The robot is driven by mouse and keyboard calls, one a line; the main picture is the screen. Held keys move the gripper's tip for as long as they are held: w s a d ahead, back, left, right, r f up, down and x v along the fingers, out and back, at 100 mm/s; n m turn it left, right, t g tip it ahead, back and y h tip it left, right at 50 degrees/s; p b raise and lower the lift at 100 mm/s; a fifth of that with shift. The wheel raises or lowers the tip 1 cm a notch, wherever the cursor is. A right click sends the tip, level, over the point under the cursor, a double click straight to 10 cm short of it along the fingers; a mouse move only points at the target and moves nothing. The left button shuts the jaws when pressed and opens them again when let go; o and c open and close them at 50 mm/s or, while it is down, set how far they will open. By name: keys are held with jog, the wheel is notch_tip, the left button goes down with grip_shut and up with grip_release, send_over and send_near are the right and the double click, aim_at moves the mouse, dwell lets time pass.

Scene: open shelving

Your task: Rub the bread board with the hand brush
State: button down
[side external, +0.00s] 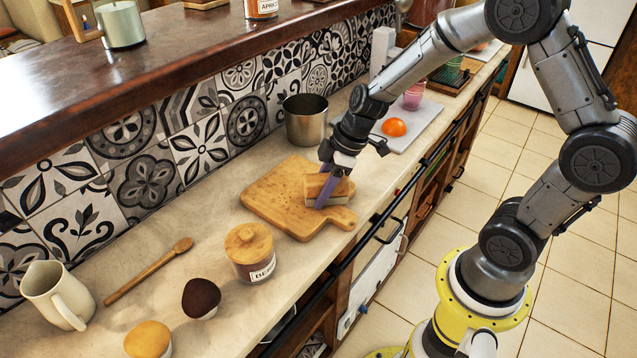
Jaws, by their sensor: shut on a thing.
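The bread board (275,198) is a wooden board with a short handle, lying flat on the counter. The hand brush (341,190) is a wooden block with a paler lower part, and it is over the right part of the board. My gripper (325,190) is shut on the brush, with its purplish fingers pointing down along it. The brush appears to be on or just above the board; I cannot tell whether it touches. The fingers hide part of the brush.
A metal pot (306,122) stands behind the board. A wooden-lidded jar (250,255), a dark-topped muffin (201,298), a wooden spoon (148,272) and a cream pitcher (57,295) are at the left. An orange (394,127) lies on a light board at the right. The tiled wall bounds the back.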

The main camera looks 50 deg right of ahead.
aim_at(299, 216)
jog(key=shift+w+a, duration=0.15)
jog(key=shift+w, duration=3.2)
jog(key=shift+w+a, duration=0.1)
jog(key=shift+w, duration=3.25)
jog(key=shift+w+a, duration=0.1)
jog(key=shift+w, duration=0.15)
jog(key=shift+s+a, duration=0.1)
jog(key=shift+a, duration=0.65)
jog(key=shift+s+d, duration=0.1)
jog(key=shift+s, duration=6.8)
jog(key=shift+a, duration=0.75)
jog(key=shift+w, duration=6.75)
jog(key=shift+w+a, duration=0.25)
jog(key=shift+s+a, duration=0.1)
jog(key=shift+a, duration=0.3)
jog(key=shift+s+a, duration=0.1)
jog(key=shift+a, duration=0.15)
jog(key=shift+s, duration=6.8)
notch_tip(299, 216, up, 8)
jog(key=shift+d, duration=0.1)
